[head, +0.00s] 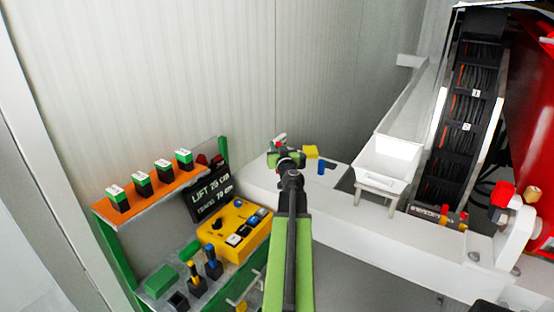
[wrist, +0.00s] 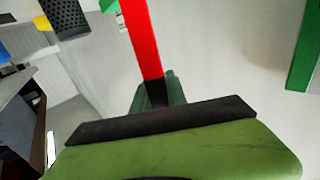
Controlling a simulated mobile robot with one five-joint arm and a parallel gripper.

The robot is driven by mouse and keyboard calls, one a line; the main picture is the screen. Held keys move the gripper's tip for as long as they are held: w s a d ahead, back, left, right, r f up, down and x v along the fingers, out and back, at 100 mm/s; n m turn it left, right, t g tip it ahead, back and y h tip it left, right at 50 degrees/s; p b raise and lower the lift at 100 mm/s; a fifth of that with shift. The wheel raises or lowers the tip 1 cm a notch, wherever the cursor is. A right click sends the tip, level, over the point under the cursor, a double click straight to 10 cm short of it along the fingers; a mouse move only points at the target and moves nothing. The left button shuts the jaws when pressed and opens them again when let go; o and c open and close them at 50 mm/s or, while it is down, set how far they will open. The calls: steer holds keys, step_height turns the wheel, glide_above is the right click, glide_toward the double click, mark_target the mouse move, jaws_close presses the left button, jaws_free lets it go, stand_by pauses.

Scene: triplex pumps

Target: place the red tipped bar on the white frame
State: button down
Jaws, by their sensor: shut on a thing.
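The red tipped bar (wrist: 142,38) rises from between the dark green fingers of my gripper (wrist: 158,90) in the wrist view. Its red part reaches the top edge of that view, and its lower part is hidden by the gripper. My gripper is shut on it. In the head view my gripper (head: 285,156) appears over the left end of the white frame (head: 262,190), with a little red showing at its tip. I cannot tell how high it is above the frame.
A yellow block (head: 310,152) and a blue cylinder (head: 321,168) are on the frame right of my gripper. A white bin (head: 388,158) stands farther right. A yellow control box (head: 228,226) and an orange shelf (head: 150,190) with several green-topped items are at left.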

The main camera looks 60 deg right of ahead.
steer(key=shift+f+b, duration=2.1)
steer(key=shift+f, duration=0.1)
steer(key=c, duration=1.3)
jaws_free()
steer(key=shift+r, duration=0.1)
